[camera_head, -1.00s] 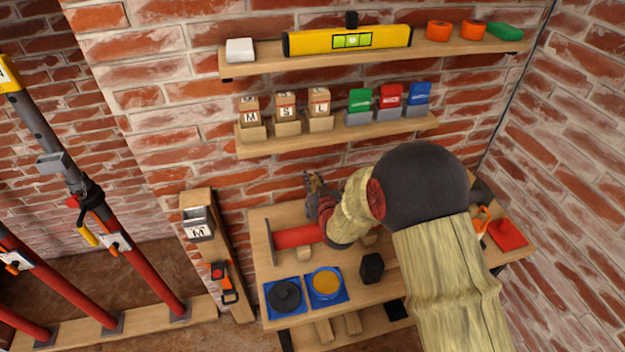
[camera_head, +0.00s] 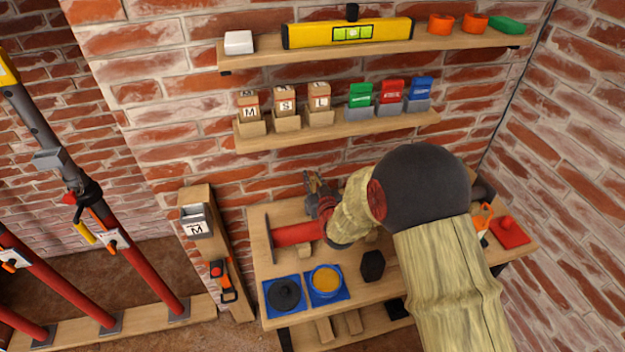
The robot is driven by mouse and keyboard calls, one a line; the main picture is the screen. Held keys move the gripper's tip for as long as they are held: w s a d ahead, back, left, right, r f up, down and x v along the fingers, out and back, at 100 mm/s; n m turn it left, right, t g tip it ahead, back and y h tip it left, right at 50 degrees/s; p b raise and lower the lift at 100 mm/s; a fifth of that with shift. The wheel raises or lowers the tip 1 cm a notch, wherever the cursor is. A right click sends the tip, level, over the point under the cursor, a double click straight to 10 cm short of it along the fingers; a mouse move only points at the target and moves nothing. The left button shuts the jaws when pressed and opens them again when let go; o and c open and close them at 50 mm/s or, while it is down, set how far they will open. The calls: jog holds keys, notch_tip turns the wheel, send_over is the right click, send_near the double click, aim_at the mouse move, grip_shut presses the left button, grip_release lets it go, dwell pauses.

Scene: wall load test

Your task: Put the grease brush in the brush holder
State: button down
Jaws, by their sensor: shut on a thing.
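My gripper (camera_head: 317,190) is above the back of the workbench (camera_head: 262,222), left of my forearm, small in view. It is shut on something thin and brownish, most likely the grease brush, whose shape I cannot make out. No other brush shows. A black angular cup (camera_head: 373,265), which looks like the brush holder, stands on the bench in front of my forearm. It is apart from my gripper. An open pot of yellow grease (camera_head: 326,281) on a blue mat is left of the cup, with a black round lid (camera_head: 284,294) beside it.
A red cylinder with a metal plate (camera_head: 295,235) lies on the bench below my gripper. A shelf (camera_head: 350,132) with small boxes hangs above. A red item (camera_head: 508,231) is at the bench's right end. My arm hides much of the bench's middle and right.

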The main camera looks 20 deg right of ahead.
jog(key=c, duration=1.7)
grip_release()
jog(key=o, duration=0.4)
jog(key=shift+o, duration=1.1)
jog(key=shift+r, duration=0.1)
jog(key=shift+r+p, duration=1.75)
jog(key=shift+r, duration=2.15)
